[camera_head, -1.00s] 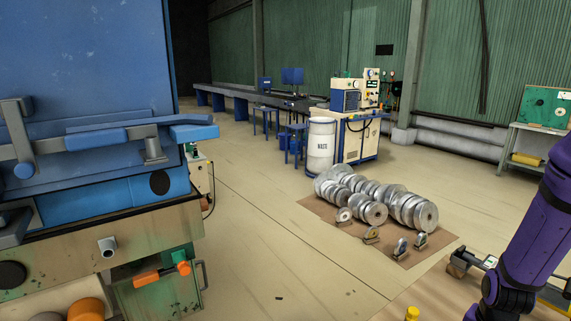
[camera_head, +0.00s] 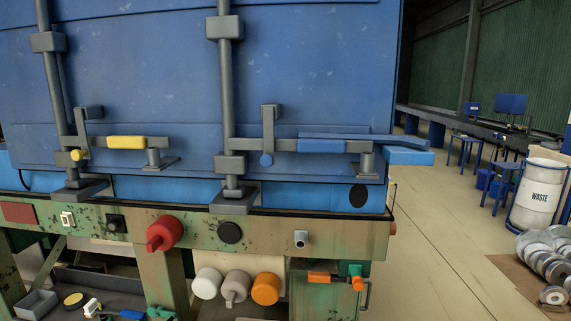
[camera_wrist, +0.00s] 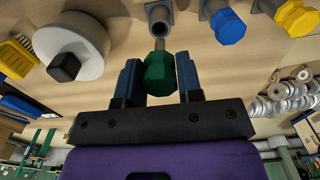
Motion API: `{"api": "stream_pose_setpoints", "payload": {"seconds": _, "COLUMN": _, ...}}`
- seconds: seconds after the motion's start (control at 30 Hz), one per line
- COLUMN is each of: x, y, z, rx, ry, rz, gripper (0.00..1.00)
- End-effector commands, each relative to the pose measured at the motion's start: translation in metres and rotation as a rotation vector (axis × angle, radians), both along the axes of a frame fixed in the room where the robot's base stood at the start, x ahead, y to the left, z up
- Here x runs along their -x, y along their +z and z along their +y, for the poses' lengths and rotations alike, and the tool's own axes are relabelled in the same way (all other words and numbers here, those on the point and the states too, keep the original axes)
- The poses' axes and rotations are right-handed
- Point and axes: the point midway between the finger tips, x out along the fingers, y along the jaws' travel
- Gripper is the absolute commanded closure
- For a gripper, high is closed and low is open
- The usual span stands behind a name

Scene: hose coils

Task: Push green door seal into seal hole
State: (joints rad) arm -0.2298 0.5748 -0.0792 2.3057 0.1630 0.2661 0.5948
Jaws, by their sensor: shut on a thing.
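My gripper (camera_wrist: 159,62) is in the wrist view, with its dark blue fingers on either side of the green door seal (camera_wrist: 158,78). It is shut on the seal, a green faceted head with a thin metal pin pointing away from the gripper. Beyond the pin tip is a grey round socket (camera_wrist: 159,17) with a dark opening. I cannot tell whether it is the seal hole, or whether the pin touches it. In the head view the blue doors (camera_head: 310,75) carry a latch with a yellow handle (camera_head: 126,142) and one with a blue handle (camera_head: 322,146). My gripper is outside this view.
In the wrist view a blue faceted head (camera_wrist: 228,27), a yellow one (camera_wrist: 297,17) and a white disc with a black square knob (camera_wrist: 72,50) flank the socket. In the head view a red knob (camera_head: 165,232) juts from the green frame.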

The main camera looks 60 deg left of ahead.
Motion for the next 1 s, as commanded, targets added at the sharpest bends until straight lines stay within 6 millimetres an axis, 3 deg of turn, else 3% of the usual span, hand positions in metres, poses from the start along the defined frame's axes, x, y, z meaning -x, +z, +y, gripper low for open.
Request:
{"api": "stream_pose_setpoints", "payload": {"seconds": 0.53, "x": 0.000, "y": 0.046, "z": 0.000, "rx": -0.001, "ry": 0.000, "rz": -0.003, "gripper": 0.95}}
{"api": "stream_pose_setpoints", "payload": {"seconds": 1.0, "x": -0.003, "y": 0.051, "z": -0.001, "rx": 0.000, "ry": 0.011, "rz": 0.000, "gripper": 0.95}}
